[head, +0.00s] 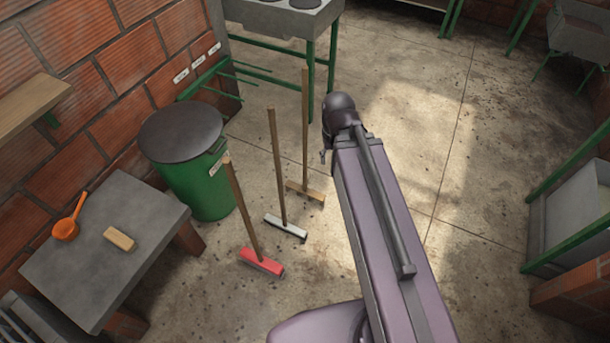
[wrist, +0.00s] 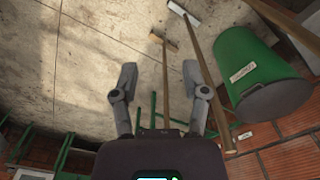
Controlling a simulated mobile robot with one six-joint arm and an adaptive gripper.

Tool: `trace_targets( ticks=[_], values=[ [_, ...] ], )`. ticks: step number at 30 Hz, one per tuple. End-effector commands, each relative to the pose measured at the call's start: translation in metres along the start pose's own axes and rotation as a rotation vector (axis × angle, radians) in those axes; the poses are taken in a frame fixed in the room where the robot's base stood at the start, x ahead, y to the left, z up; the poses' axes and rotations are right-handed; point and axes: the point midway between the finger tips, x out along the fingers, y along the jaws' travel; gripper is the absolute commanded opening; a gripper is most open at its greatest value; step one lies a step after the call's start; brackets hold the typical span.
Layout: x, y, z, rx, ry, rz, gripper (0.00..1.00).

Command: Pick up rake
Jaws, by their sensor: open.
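Three long-handled tools stand upright in the head view. The one with a plain wooden crosspiece head looks like the rake (head: 305,192); its handle rises at the back right of the group. In the wrist view, the rake's wooden head (wrist: 164,41) is at the top and its handle runs down the picture between my fingers. My gripper (wrist: 159,78) is open, with a finger on each side of that handle in the picture; I see no contact and cannot tell the depth. In the head view my gripper is mostly hidden behind my arm.
A white-headed squeegee (head: 285,227) and a red-headed brush (head: 261,262) stand left of the rake. The squeegee's handle (wrist: 208,75) passes close right of my right finger. A green barrel (head: 195,180) and a grey table (head: 105,245) stand further left.

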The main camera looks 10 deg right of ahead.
Motion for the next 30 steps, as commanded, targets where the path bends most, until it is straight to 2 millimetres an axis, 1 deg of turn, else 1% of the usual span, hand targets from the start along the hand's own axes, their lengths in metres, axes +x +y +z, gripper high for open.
trace_targets(
  ticks=[5, 8, 11, 17, 21, 30],
  values=[
    [0.004, -0.001, -0.003, -0.005, 0.006, -0.006, 0.77],
    [0.012, -0.002, -0.007, -0.015, 0.018, -0.018, 0.77],
    [0.023, -0.004, -0.015, -0.033, 0.037, -0.037, 0.77],
    [0.056, -0.014, -0.039, -0.091, 0.106, -0.097, 0.77],
    [0.081, -0.019, -0.06, -0.137, 0.172, -0.146, 0.77],
    [0.129, -0.026, -0.106, -0.222, 0.326, -0.234, 0.77]
  ],
)
